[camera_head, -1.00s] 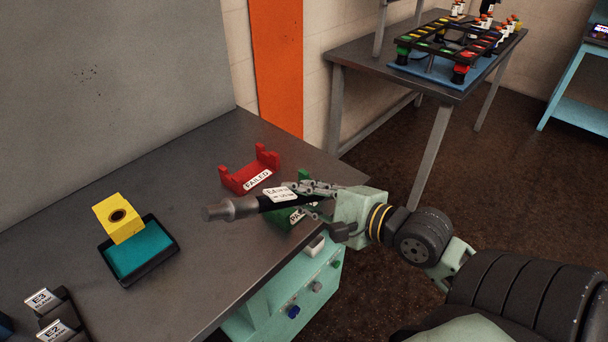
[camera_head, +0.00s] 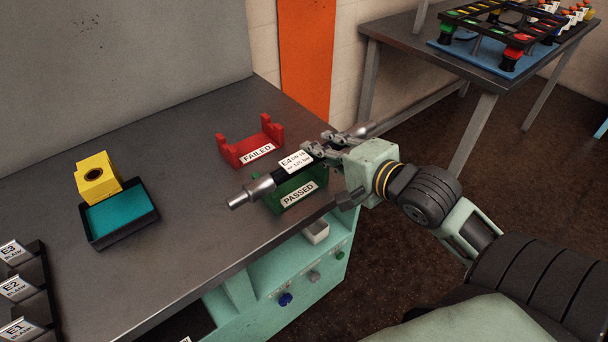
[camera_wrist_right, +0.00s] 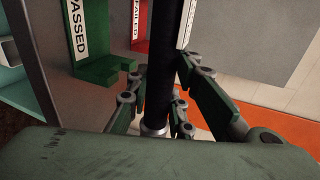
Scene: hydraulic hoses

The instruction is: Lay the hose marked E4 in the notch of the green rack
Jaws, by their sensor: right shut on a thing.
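The hose marked E4 (camera_head: 287,168) is black with a white tag and a metal fitting at each end. My right gripper (camera_head: 328,149) is shut on the hose near its far-right end. In the right wrist view the black hose (camera_wrist_right: 161,75) runs between the fingers of the right gripper (camera_wrist_right: 158,95). The green rack (camera_head: 284,194), labelled PASSED, stands on the bench near its right edge. The hose is over the rack in the head view; whether it touches the notch I cannot tell. The green rack (camera_wrist_right: 98,62) is left of the hose in the wrist view. My left gripper is not seen.
A red rack (camera_head: 240,148) labelled FAILED stands behind the green one. A yellow block (camera_head: 97,177) and a black tray with a teal pad (camera_head: 121,216) are at left. Dark holders labelled E1, E2 and E3 (camera_head: 20,288) stand at the lower left. The middle of the bench (camera_head: 190,255) is clear.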

